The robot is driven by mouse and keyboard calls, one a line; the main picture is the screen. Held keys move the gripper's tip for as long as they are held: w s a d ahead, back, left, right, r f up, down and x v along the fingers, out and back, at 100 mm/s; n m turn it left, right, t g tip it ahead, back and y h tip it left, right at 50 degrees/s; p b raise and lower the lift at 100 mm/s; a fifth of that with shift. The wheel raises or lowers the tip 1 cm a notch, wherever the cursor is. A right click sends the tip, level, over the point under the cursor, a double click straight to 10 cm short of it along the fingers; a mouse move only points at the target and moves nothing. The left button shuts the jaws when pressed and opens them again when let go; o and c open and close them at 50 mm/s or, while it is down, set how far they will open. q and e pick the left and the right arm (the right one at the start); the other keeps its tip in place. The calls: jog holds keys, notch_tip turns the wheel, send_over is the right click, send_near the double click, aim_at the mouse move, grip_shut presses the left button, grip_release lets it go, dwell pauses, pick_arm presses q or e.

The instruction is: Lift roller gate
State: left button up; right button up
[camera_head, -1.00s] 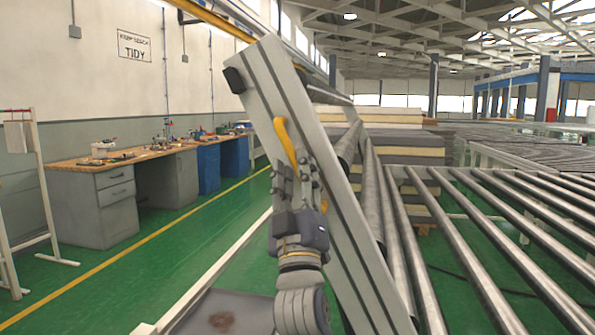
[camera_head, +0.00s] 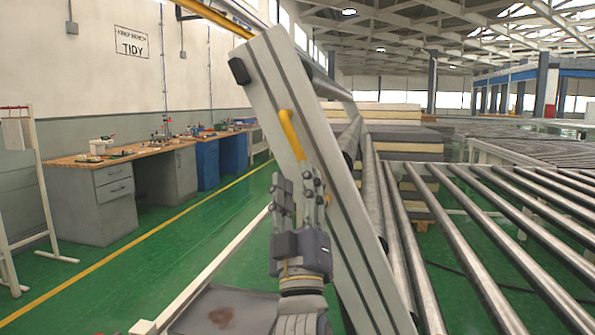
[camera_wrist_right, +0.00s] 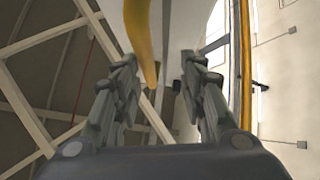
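The roller gate (camera_head: 300,100) is a long grey beam frame with rollers. It stands raised, its upper end leaning to the left. A yellow handle (camera_head: 292,135) sits on its near face; it also shows in the right wrist view (camera_wrist_right: 140,38). My right gripper (camera_head: 297,181) is just below the handle, fingers upward. In the right wrist view its two fingers (camera_wrist_right: 159,75) are spread, with the handle's end near the left finger and a gap to the right one. It does not grip the handle. My left gripper is out of view.
A roller conveyor (camera_head: 480,230) extends on the right. Stacked mattresses (camera_head: 405,135) lie behind the gate. A workbench (camera_head: 90,205) lines the left wall, and a white rack (camera_head: 38,180) stands at far left. The green floor between is clear.

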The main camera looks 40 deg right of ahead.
jog(key=v, duration=0.3)
jog(key=shift+s+f, duration=0.15)
jog(key=shift+s, duration=0.05)
dwell(0.4)
